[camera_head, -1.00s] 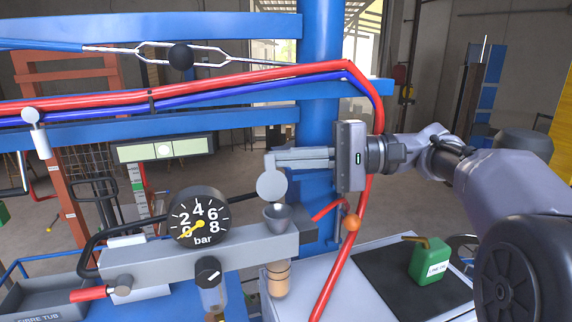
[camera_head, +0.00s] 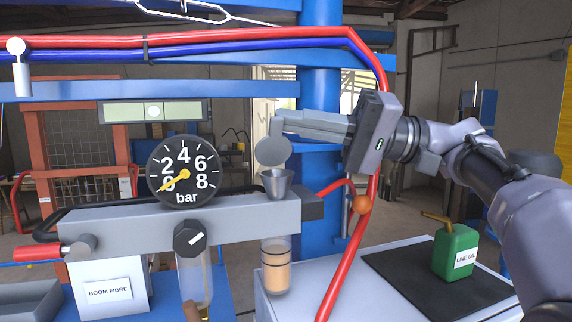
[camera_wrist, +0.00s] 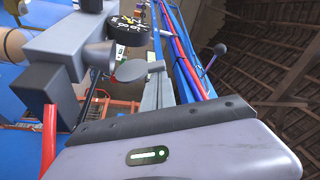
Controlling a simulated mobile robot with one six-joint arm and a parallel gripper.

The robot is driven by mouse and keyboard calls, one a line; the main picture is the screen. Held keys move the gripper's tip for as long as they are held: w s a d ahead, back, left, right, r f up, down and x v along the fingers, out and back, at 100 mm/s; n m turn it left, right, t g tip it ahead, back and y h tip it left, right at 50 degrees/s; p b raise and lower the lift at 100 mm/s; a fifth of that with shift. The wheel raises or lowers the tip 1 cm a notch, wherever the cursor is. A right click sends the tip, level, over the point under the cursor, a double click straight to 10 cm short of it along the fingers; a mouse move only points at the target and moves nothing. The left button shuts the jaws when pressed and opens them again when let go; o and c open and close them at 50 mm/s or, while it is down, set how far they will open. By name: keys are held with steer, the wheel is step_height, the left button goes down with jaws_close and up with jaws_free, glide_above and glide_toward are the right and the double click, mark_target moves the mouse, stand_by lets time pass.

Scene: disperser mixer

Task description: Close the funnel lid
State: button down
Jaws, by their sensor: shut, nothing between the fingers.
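The funnel (camera_head: 276,184) is a small grey cup on top of the grey metal block, right of the gauge. Its lid (camera_head: 272,152) is a round grey disc standing raised above the funnel, its flat face towards the head camera. My gripper (camera_head: 277,124) is shut and empty, its fingertips just above the lid's upper edge. I cannot tell whether they touch it. In the wrist view the lid (camera_wrist: 130,70) lies by the fingers (camera_wrist: 155,80), with the funnel (camera_wrist: 98,54) to its left.
The pressure gauge (camera_head: 184,172) stands left of the funnel. Red and blue hoses (camera_head: 200,47) run above and curve down behind my gripper. A blue column (camera_head: 320,130) stands behind the funnel. A green oil can (camera_head: 455,251) sits on a black mat at the lower right.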

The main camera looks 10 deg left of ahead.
steer(key=shift+s+d+f+n+g+y+b, duration=0.2)
steer(key=shift+s+f+n+g+b, duration=0.3)
steer(key=shift+n+b, duration=0.85)
steer(key=shift+s+d+f+n+g+y+b, duration=0.25)
steer(key=shift+s+n+b, duration=0.45)
steer(key=shift+b, duration=1.25)
steer(key=shift+s+d+f+n+g+y+b, duration=0.1)
steer(key=shift+s+d+f+n+g+b, duration=0.35)
steer(key=shift+n+b, duration=0.95)
steer(key=shift+s+f+m+b, duration=0.1)
steer(key=shift+m+b, duration=0.15)
steer(key=shift+b, duration=0.2)
